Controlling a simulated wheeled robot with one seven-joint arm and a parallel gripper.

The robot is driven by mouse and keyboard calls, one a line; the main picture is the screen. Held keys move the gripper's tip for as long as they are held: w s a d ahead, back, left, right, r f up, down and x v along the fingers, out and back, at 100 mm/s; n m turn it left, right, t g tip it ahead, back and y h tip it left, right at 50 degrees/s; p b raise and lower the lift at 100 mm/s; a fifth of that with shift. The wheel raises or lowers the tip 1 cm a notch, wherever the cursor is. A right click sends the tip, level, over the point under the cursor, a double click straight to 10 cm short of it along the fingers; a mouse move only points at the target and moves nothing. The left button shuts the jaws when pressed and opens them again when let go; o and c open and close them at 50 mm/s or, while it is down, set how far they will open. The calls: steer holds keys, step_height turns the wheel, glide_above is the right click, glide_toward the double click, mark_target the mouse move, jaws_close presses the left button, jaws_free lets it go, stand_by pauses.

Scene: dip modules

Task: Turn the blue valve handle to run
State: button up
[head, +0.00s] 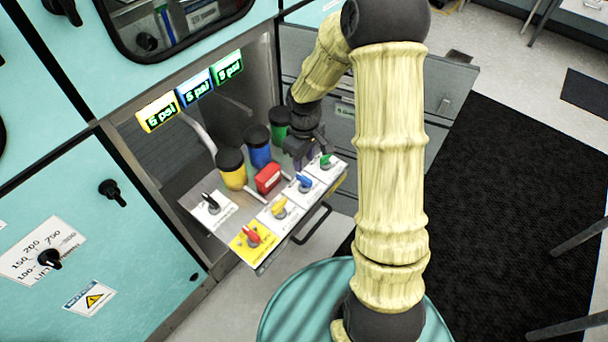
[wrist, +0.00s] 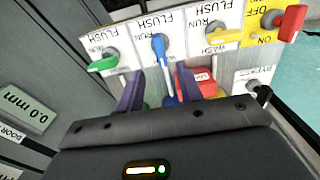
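The blue valve handle (head: 304,182) sits on a white label plate on the slanted panel, between the yellow and green handles. In the wrist view the blue handle (wrist: 160,58) points down the picture from its knob, toward my gripper. A FLUSH label shows above it; its other labels are partly hidden. My gripper (head: 304,150) is above the panel's back edge, near the green and blue handles. In the wrist view my gripper (wrist: 159,78) is open, its dark purple fingers on either side of the blue handle's line. Contact cannot be told.
The green handle (head: 326,161), yellow handle (head: 279,207) and red handle (head: 250,236) are close neighbours. A black handle (head: 211,203) and red box (head: 268,178) are also on the panel. Yellow, blue and green canisters (head: 231,168) stand behind, under three psi displays (head: 194,88).

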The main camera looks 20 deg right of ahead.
mark_target(304, 177)
step_height(304, 177, down, 8)
steer(key=shift+r+b, duration=0.25)
steer(key=shift+b, duration=0.1)
jaws_close()
